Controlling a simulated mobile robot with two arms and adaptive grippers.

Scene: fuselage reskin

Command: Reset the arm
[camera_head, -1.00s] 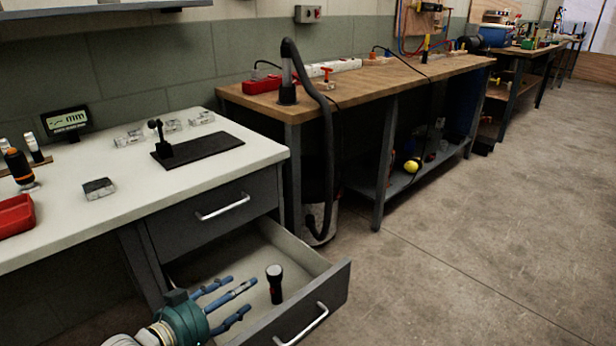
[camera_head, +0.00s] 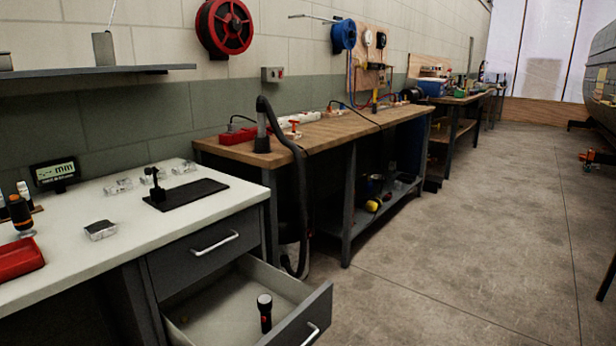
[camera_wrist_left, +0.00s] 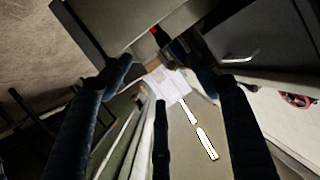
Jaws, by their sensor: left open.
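My left gripper (camera_wrist_left: 158,72) shows only in the left wrist view, with its dark blue fingers spread apart and nothing seen between them. A grey cabinet front with a silver handle (camera_wrist_left: 240,59) lies beyond the fingers. A small red spot near the top of that view is too small to identify. In the head view, a black flashlight with a red band (camera_head: 265,312) stands upright in the open lower drawer (camera_head: 222,306). Neither gripper shows in the head view, and my right gripper is not seen.
The white-topped workbench (camera_head: 120,238) holds a red tray (camera_head: 18,258), a black stand (camera_head: 186,194) and a small display (camera_head: 55,173). A wooden bench (camera_head: 330,131) with a black hose (camera_head: 298,190) stands beyond. Open floor (camera_head: 470,230) lies to the right.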

